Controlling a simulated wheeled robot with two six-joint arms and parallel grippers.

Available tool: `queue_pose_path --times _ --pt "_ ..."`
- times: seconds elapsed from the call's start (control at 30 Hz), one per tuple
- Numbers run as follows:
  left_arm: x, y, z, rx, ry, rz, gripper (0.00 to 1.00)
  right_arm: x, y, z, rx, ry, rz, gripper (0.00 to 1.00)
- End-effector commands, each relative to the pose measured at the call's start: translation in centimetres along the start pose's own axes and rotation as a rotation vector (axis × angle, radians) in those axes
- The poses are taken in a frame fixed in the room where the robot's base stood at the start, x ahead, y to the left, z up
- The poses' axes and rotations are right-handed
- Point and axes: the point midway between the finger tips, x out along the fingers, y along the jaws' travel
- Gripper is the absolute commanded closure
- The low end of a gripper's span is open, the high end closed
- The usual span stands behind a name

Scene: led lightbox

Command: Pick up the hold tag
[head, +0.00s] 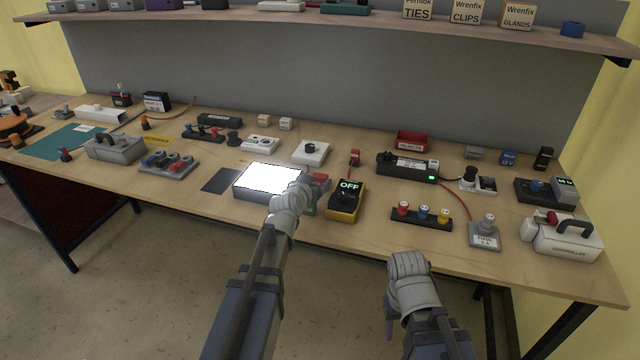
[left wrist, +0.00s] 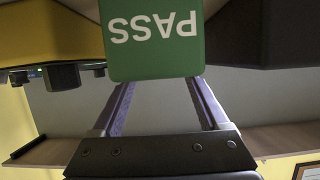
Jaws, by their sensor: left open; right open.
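No tag reading HOLD can be made out in either view. My left gripper (head: 300,187) is open at the right edge of the lit lightbox (head: 262,178), beside a small red piece (head: 321,178) whose lettering I cannot read. In the left wrist view a green PASS tag (left wrist: 153,50) appears upside down, in line with the ends of my open left fingers (left wrist: 158,88); contact cannot be told. My right gripper (head: 408,265) is open and empty in front of the table's near edge.
A yellow meter reading OFF (head: 345,200) stands just right of my left gripper. A dark plate (head: 221,180) lies left of the lightbox. A strip with coloured knobs (head: 422,217) sits further right. Bare wood (head: 340,247) lies along the front edge.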

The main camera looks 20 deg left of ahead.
Motion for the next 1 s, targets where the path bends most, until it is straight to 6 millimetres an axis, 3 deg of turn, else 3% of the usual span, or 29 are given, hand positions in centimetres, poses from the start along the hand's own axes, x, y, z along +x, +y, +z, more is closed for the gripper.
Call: queue_pose_path --times 0.23,0.53,1.0 --pt "4.0 -0.3 0.3 -0.001 0.0 0.001 0.22 1.7 -0.2 -0.1 0.0 0.0 0.0 0.5" --pt "4.3 -0.2 0.2 -0.001 0.0 0.0 0.24 1.7 -0.2 -0.1 0.0 0.0 0.0 0.5" --pt "4.3 -0.2 0.2 -0.001 0.0 0.0 0.77 1.7 -0.2 -0.1 0.0 0.0 0.0 0.5"
